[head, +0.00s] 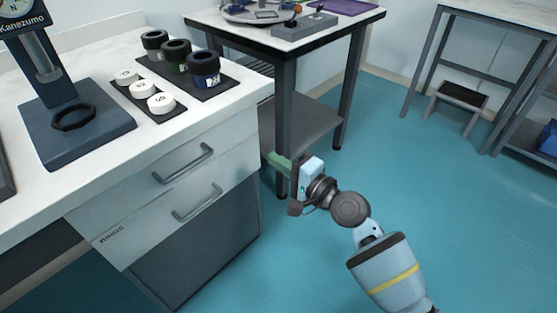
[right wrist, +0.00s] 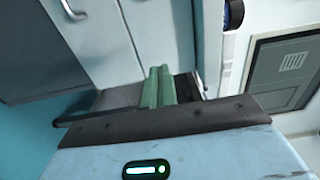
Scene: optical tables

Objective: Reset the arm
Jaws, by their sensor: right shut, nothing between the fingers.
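My right gripper (head: 279,160) is in the middle of the head view, in front of the right end of the drawer cabinet and above the blue floor. Its green fingers point left toward the cabinet and look apart from it. In the right wrist view the green fingertips (right wrist: 158,86) lie side by side, shut, with nothing between them. My right arm (head: 385,270) reaches up from the bottom right. My left gripper is not in view.
The white cabinet (head: 240,190) has two handled drawers. On its top are a dark stand (head: 75,130), black-lidded jars (head: 205,68) and white-lidded jars (head: 160,102) on dark mats. A second table (head: 345,28) stands behind. The floor (head: 470,200) at right is clear; a step stool (head: 460,97) stands farther back.

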